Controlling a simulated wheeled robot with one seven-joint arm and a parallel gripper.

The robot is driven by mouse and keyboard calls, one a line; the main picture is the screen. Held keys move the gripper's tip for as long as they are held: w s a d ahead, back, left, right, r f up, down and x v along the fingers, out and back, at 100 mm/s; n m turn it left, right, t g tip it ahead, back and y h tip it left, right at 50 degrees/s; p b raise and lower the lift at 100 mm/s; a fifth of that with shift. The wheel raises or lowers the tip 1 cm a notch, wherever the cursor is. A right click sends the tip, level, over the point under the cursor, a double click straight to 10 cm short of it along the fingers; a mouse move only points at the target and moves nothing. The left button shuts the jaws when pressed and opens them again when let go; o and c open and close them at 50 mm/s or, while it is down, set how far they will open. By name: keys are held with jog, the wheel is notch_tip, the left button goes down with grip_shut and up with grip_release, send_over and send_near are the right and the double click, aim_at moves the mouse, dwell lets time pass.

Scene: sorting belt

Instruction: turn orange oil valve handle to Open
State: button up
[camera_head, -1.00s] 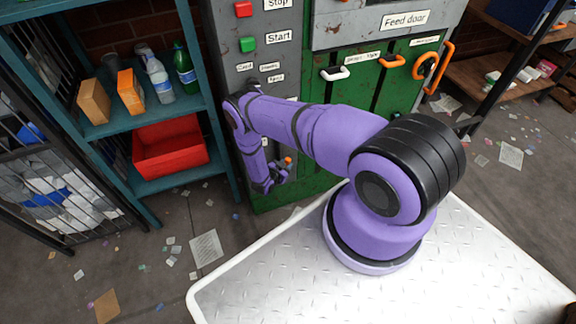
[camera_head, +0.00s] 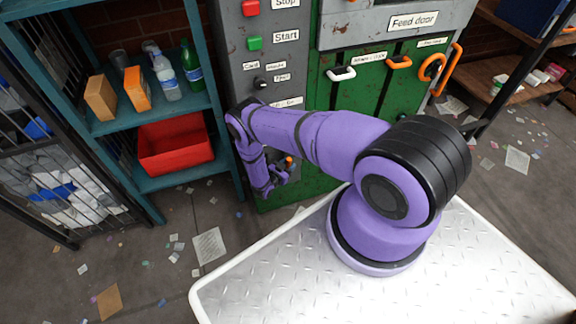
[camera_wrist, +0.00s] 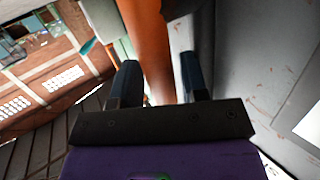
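The orange oil valve handle shows as a small orange piece (camera_head: 289,160) low on the machine's front, just above my gripper (camera_head: 284,176). In the wrist view the orange handle (camera_wrist: 150,40) runs from the top edge down between the two dark fingers of my gripper (camera_wrist: 160,85). The fingers stand apart on either side of it. A narrow gap shows between the handle and the right finger; contact at the left finger is unclear. The handle's lower end and any Open marking for it are hidden or too small to read.
A teal shelf (camera_head: 160,180) with a red bin (camera_head: 175,147) stands close to the left of my arm.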

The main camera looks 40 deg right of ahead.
jog(key=shift+o, duration=0.7)
jog(key=shift+w+r, duration=0.1)
